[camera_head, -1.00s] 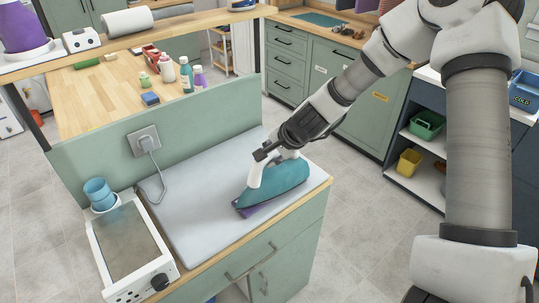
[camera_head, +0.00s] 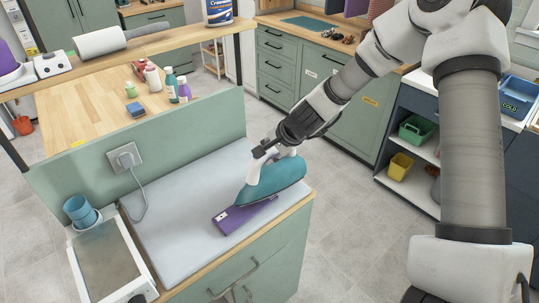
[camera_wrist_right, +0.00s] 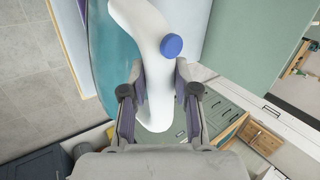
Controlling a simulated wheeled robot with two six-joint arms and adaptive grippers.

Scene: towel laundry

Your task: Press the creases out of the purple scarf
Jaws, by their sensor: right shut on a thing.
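The purple scarf (camera_head: 238,216) lies folded in a narrow strip on the grey pressing pad (camera_head: 185,205), near its front edge. Its right part is hidden under a teal iron (camera_head: 273,183) with a white handle. My right gripper (camera_head: 270,150) is shut on the iron's handle. In the right wrist view the fingers (camera_wrist_right: 152,105) sit on both sides of the white handle (camera_wrist_right: 150,70). I cannot tell whether the iron's sole touches the scarf. My left gripper is not in view.
A wall socket (camera_head: 125,157) with a plugged-in cord stands behind the pad. Blue cups (camera_head: 80,211) and a flat-topped appliance (camera_head: 110,262) are at its left. Most of the pad left of the scarf is clear. Bottles (camera_head: 171,85) stand on the wooden table behind.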

